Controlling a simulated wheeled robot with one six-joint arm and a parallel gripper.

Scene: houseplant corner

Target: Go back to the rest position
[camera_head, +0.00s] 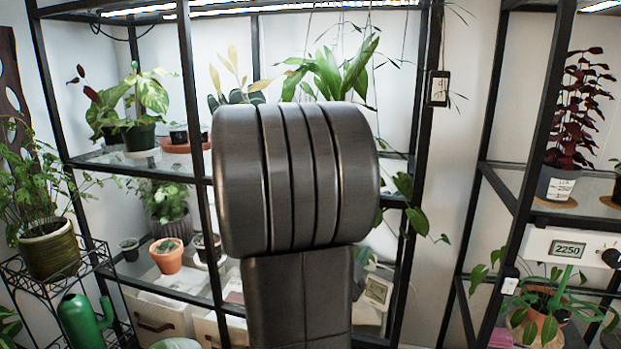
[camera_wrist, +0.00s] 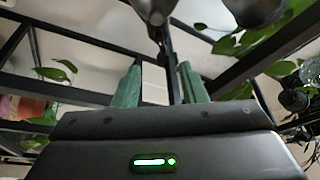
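In the wrist view my gripper (camera_wrist: 160,78) shows two green fingers standing apart, with no object seen held between them. A dark post or frame piece shows in the gap behind them. In the head view my dark grey arm fills the middle, and my gripper is hidden there. The black-framed shelf (camera_head: 196,160) stands behind my arm, with several potted plants on its levels. I cannot tell from these views how close my gripper is to the shelf frame.
A second rack (camera_head: 535,130) stands at the right, with a white box with a display (camera_head: 569,249). A green watering can (camera_head: 85,322) and a plant in a green pot (camera_head: 49,250) stand at the left. Dark bars and leaves (camera_wrist: 55,72) surround my gripper in the wrist view.

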